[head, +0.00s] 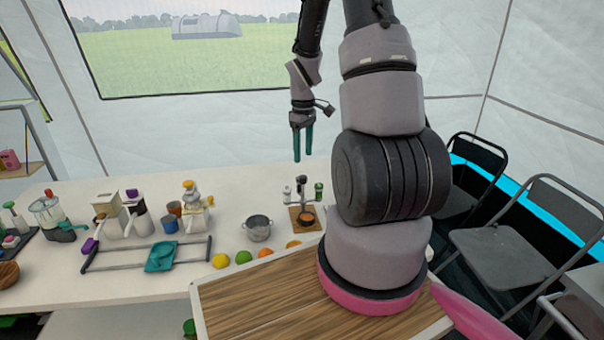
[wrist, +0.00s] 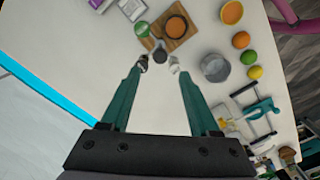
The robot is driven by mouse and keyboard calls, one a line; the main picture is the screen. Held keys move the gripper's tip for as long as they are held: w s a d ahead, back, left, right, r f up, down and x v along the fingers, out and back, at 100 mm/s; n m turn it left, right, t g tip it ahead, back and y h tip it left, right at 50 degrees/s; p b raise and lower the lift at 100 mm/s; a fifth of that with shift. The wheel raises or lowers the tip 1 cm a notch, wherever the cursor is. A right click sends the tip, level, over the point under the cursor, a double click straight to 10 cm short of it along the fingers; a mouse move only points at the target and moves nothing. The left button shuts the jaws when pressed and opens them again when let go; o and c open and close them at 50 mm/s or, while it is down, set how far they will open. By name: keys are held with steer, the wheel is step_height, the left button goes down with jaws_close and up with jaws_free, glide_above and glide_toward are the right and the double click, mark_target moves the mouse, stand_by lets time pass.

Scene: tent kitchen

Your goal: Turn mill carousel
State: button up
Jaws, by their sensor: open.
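The mill carousel (head: 302,185) stands on the white table in the head view, with a dark central post and small mills around it, one green-topped and one white. In the wrist view its dark centre (wrist: 160,54) lies just beyond my fingertips, with a green mill (wrist: 142,29) farther out. A pale mill (wrist: 174,65) and a dark-topped mill (wrist: 143,63) sit near the two fingertips. My gripper (head: 302,156) points down above the carousel in the head view. Its teal fingers (wrist: 160,74) are open, with nothing held between them. Contact with the mills cannot be told.
A wooden board (head: 296,222) with an orange-filled bowl (head: 306,219) is in front of the carousel. A metal pot (head: 258,229) and several fruits (head: 243,257) are to the left. A teal-and-grey rack (head: 160,256) and kitchen appliances (head: 105,217) are farther left.

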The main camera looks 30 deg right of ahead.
mark_target(303, 176)
step_height(303, 176, down, 8)
steer(key=shift+f, duration=0.15)
stand_by(0.3)
jaws_close()
